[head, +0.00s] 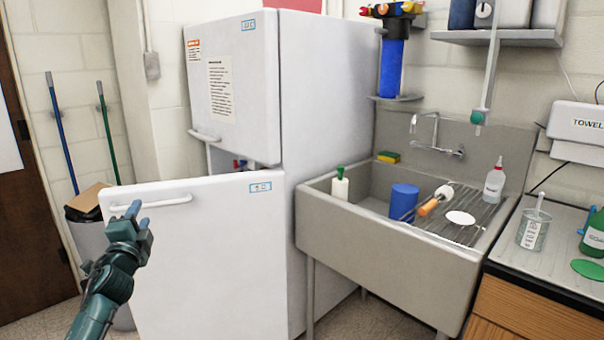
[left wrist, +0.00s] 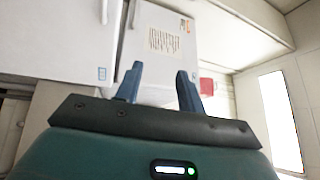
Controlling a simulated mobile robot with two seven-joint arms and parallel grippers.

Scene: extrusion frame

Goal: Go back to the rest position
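My left gripper (head: 139,215) is in front of the left part of the white fridge's lower door (head: 215,260), near its handle (head: 155,202). In the left wrist view its two blue fingers (left wrist: 161,76) stand apart with nothing between them. The lower door stands open, and part of the inside with small red and blue items (head: 240,164) shows above its top edge. The upper door (head: 232,88) looks shut. I cannot tell from the head view whether the gripper touches the door handle. My right gripper is not in view.
A grey sink (head: 385,245) with a blue cup (head: 403,201) and a bottle (head: 494,182) stands right of the fridge. A counter (head: 535,255) is at the far right. A bin (head: 90,235) with a cardboard box and two poles are at the left.

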